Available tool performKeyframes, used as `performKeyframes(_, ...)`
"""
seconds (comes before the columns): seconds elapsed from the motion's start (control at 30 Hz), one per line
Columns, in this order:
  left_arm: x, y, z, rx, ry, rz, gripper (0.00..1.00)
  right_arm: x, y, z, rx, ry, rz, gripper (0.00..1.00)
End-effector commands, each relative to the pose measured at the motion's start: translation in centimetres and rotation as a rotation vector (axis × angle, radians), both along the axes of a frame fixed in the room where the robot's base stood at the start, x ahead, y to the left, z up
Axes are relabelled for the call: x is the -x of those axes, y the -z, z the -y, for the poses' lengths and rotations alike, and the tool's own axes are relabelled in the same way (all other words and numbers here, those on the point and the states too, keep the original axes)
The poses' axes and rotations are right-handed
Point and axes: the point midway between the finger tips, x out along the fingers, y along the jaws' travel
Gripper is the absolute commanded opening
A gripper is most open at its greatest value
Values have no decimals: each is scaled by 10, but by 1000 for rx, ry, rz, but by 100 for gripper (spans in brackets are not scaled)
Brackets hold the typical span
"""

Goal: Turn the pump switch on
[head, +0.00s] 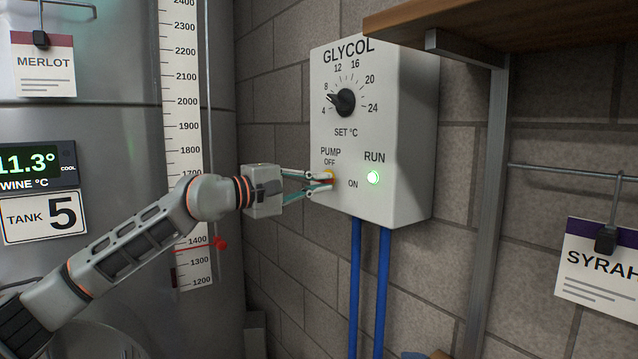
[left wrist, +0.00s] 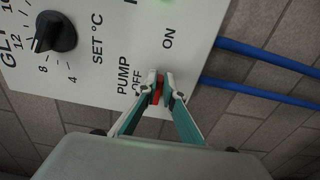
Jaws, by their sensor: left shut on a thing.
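The pump switch (head: 329,175) is on the front of the white GLYCOL box (head: 395,170), between the OFF and ON labels, with yellow and red showing. My left gripper (head: 323,182) is shut on it from the left. In the left wrist view, a red part of the switch (left wrist: 157,93) shows between the fingertips of my left gripper (left wrist: 160,90). The fingers hide much of the switch, so I cannot tell its exact position. The RUN lamp (head: 373,177) glows green. My right gripper is not in view.
A black dial (head: 343,102) sits above the switch. Blue pipes (head: 383,285) run down from the box. A wooden shelf (head: 520,22) juts out at the upper right. The steel tank (head: 120,130) stands at the left, with a level scale (head: 187,125) on it.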

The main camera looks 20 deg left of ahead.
Motion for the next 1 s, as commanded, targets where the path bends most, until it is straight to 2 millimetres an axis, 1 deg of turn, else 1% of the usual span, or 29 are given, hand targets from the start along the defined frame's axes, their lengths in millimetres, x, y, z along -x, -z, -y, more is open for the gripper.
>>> performKeyframes(0.57, 0, 1, 1, -29, 2, 21, 0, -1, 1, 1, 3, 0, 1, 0)
performKeyframes(0.6, 0, 1, 1, -29, 2, 21, 11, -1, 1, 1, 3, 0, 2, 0)
performKeyframes(0.67, 0, 1, 1, -29, 2, 21, 25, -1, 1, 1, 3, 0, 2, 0)
performKeyframes(1.0, 1, 1, 0, -28, 0, 21, 25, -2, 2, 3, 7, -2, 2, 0)
